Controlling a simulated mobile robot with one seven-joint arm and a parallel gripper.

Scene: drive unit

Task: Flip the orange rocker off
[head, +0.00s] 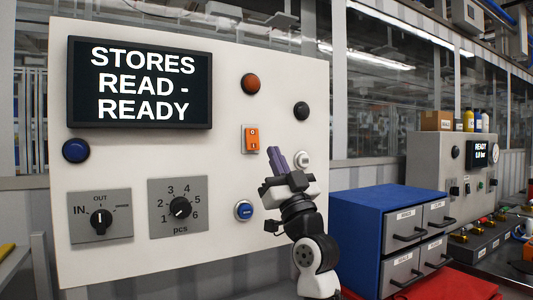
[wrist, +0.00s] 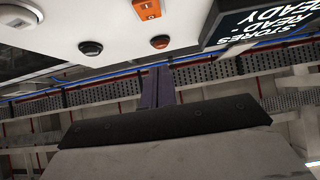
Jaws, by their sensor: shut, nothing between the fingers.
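The orange rocker (head: 252,138) sits in a pale frame on the cream panel (head: 120,160), right of the display. It also shows in the wrist view (wrist: 146,8), cut by the top edge. Its marks are too small to tell which side is pressed. My gripper (head: 276,158) is shut and empty, fingers pointing up, a little right of and below the rocker in the head view. In the wrist view its fingers (wrist: 156,88) are together, with the rocker above them. I cannot tell how far the fingers are from the panel.
The panel also bears an orange-brown button (head: 250,84), a black button (head: 301,110), a white round control (head: 302,158), blue buttons (head: 76,151) (head: 244,211) and two dials (head: 100,216) (head: 179,207). A blue drawer cabinet (head: 360,212) stands right of my arm.

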